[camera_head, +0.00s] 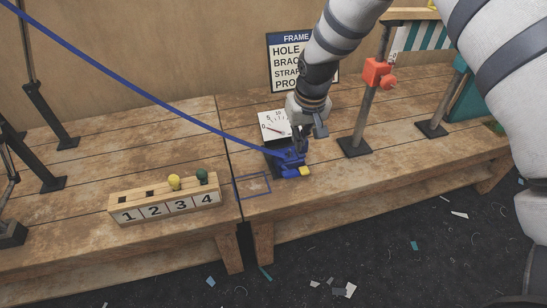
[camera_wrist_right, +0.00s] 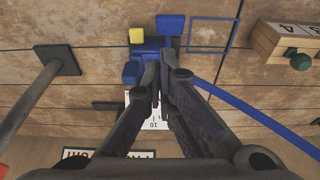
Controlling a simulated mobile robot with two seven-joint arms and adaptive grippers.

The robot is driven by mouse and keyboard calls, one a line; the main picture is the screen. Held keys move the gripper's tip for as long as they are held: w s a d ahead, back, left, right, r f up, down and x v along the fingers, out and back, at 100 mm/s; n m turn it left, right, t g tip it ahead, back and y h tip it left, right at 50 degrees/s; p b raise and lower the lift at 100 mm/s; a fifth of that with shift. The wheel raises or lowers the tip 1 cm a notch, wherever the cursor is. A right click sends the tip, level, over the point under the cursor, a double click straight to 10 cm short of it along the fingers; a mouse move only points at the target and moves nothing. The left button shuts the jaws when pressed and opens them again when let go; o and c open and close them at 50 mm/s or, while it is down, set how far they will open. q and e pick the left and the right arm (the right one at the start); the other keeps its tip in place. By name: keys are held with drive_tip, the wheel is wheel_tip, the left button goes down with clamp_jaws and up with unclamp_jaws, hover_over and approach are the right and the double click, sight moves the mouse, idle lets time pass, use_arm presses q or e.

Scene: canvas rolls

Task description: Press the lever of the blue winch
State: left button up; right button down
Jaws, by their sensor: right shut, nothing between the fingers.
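The blue winch (camera_head: 291,164) sits on the wooden bench near its middle seam, with a blue strap (camera_head: 150,95) running from it to the upper left. A yellow tip (camera_head: 305,171) shows at its front; I cannot tell for sure that this is the lever's end. My right gripper (camera_head: 301,139) is shut and empty, pointing down over the back of the winch. In the right wrist view its closed fingertips (camera_wrist_right: 158,66) overlap the blue winch body (camera_wrist_right: 150,48), with the yellow tip (camera_wrist_right: 136,35) beyond them. Whether they touch the winch is unclear.
A white dial gauge (camera_head: 273,123) stands behind the winch. A numbered wooden block (camera_head: 165,206) with yellow and green pegs is at left. A post with a red clamp (camera_head: 377,73) stands at right. A blue outlined rectangle (camera_head: 253,186) marks bare bench left of the winch.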

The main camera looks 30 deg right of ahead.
use_arm(q)
drive_tip(key=shift+w+a+r, duration=0.1)
drive_tip(key=shift+a+r, duration=0.05)
drive_tip(key=shift+r, duration=0.25)
use_arm(e)
drive_tip(key=r, duration=0.1)
drive_tip(key=w+r, duration=0.1)
drive_tip(key=r, duration=0.1)
drive_tip(key=shift+w+a+r, duration=0.15)
drive_tip(key=shift+w+r, duration=0.2)
drive_tip(key=shift+f, duration=0.15)
drive_tip(key=b, duration=0.1)
hover_over(291, 170)
drive_tip(key=x, duration=0.4)
drive_tip(key=s+x, duration=0.1)
drive_tip(key=x, duration=0.3)
drive_tip(key=s+x, duration=0.1)
drive_tip(key=x, duration=0.3)
drive_tip(key=shift+s+a+f, duration=0.15)
drive_tip(key=shift+f, duration=0.1)
use_arm(q)
drive_tip(key=shift+s+f, duration=0.8)
drive_tip(key=shift+f, duration=0.05)
use_arm(e)
drive_tip(key=shift+s+a+f, duration=0.1)
drive_tip(key=shift+s+f, duration=0.1)
drive_tip(key=shift+f, duration=0.15)
